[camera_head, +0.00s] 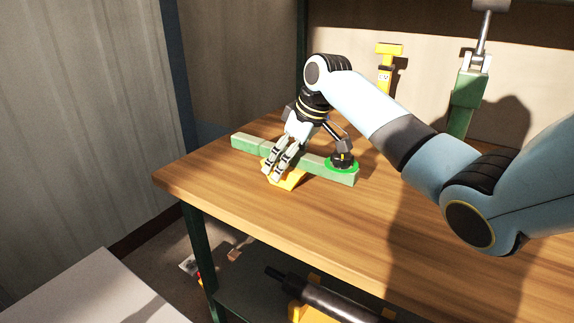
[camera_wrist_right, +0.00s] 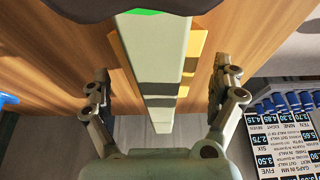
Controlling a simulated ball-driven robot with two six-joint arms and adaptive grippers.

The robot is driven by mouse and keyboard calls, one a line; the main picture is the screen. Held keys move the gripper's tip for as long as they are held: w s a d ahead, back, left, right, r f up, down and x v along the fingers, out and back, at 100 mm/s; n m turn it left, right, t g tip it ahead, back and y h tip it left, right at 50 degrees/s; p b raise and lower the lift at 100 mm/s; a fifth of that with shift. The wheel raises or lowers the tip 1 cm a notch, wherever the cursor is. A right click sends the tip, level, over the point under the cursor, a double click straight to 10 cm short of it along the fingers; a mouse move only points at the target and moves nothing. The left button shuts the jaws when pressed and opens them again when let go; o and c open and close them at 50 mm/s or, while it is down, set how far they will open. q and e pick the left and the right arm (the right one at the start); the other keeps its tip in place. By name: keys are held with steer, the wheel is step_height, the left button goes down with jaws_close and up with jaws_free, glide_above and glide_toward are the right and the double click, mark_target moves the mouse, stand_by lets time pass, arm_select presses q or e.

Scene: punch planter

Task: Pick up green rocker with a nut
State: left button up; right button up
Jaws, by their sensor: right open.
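The green rocker (camera_head: 315,164), a long pale green bar, lies on the wooden table. A dark nut (camera_head: 342,160) with a bright green ring under it sits near its right end. My right gripper (camera_head: 276,170) is over the middle of the bar, with its fingers pointing down. In the right wrist view the bar (camera_wrist_right: 158,60) runs between the two spread fingers (camera_wrist_right: 162,88), apart from both. A yellow piece (camera_head: 291,182) shows beneath the bar. The dark shape at the top of the wrist view is cut off. My left gripper is not in view.
A yellow upright part (camera_head: 386,65) and a green post (camera_head: 466,100) with a metal rod stand at the back. The wooden table (camera_head: 220,185) is clear to the front left. A dark cylinder (camera_head: 330,300) lies below on the shelf.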

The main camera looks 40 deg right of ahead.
steer(key=shift+f+p, duration=0.25)
steer(key=shift+p, duration=0.1)
stand_by(0.4)
steer(key=shift+c, duration=0.2)
steer(key=c, duration=1.6)
steer(key=shift+w, duration=0.1)
steer(key=shift+c, duration=0.8)
steer(key=shift+r, duration=0.1)
